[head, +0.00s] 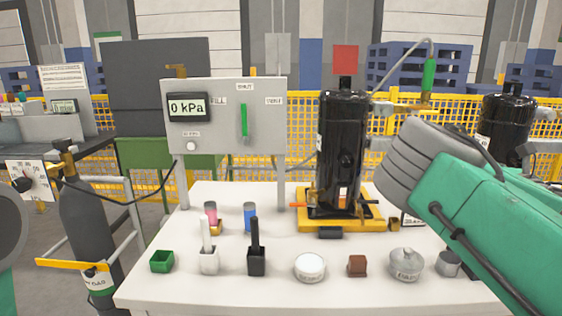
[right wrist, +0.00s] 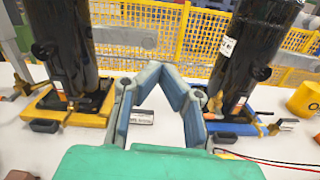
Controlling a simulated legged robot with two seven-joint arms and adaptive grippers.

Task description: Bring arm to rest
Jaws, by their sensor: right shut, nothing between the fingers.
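My right arm comes in from the right in the head view, its green link and grey ribbed part in front of the table's right side. The fingers of my right gripper (right wrist: 164,70) show in the right wrist view, with their tips together and nothing between them. They are in front of the gap between two black compressors, the left one (right wrist: 65,40) on a yellow base and the right one (right wrist: 250,45) on a blue base. In the head view the first compressor (head: 341,150) stands upright left of my right arm. My left gripper is out of view.
The white table (head: 290,292) holds a green box (head: 162,261), a white round tin (head: 310,267), a brown block (head: 357,265) and a grey knobbed weight (head: 406,264). A gauge panel (head: 222,105) reads 0 kPa. A dark gas cylinder (head: 85,215) stands left. Yellow fencing (head: 300,160) runs behind.

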